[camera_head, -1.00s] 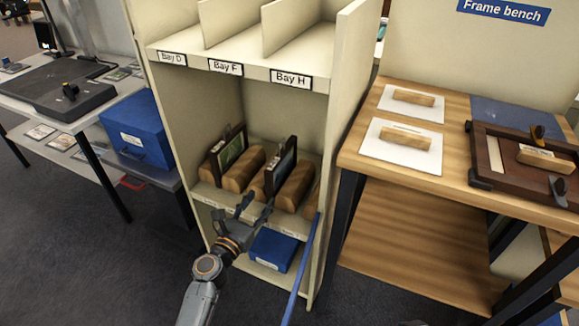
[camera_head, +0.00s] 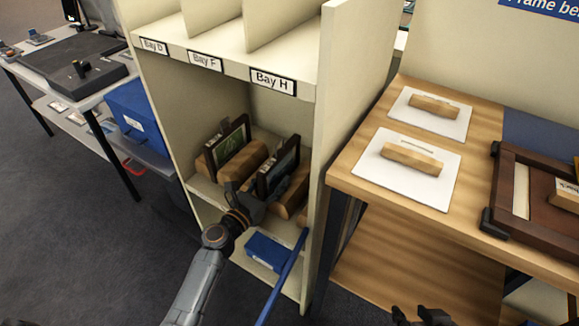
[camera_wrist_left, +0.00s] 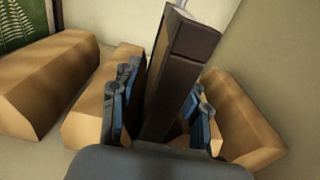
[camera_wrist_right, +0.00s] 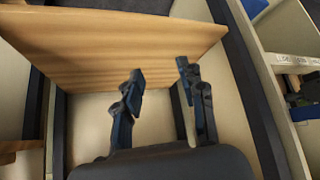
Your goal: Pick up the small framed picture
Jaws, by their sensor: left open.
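Two dark-framed pictures stand on edge between wooden blocks on the cabinet shelf. The left one (camera_head: 228,146) shows a green image; the right one (camera_head: 279,168) is seen at a steep angle. I cannot tell for sure which is the small one. My left gripper (camera_head: 250,196) is at the near end of the right frame. In the left wrist view its open fingers (camera_wrist_left: 160,105) stand on either side of that dark frame (camera_wrist_left: 180,70), whose lower part is hidden. My right gripper (camera_wrist_right: 160,85) is open and empty; it shows at the bottom of the head view (camera_head: 422,316).
Wooden blocks (camera_wrist_left: 45,85) flank the frames closely. The cabinet's right side wall (camera_head: 325,150) and the shelf above, labelled Bay H (camera_head: 273,81), bound the space. A wooden panel (camera_wrist_right: 120,45) is ahead of my right gripper. A blue box (camera_head: 265,250) sits below.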

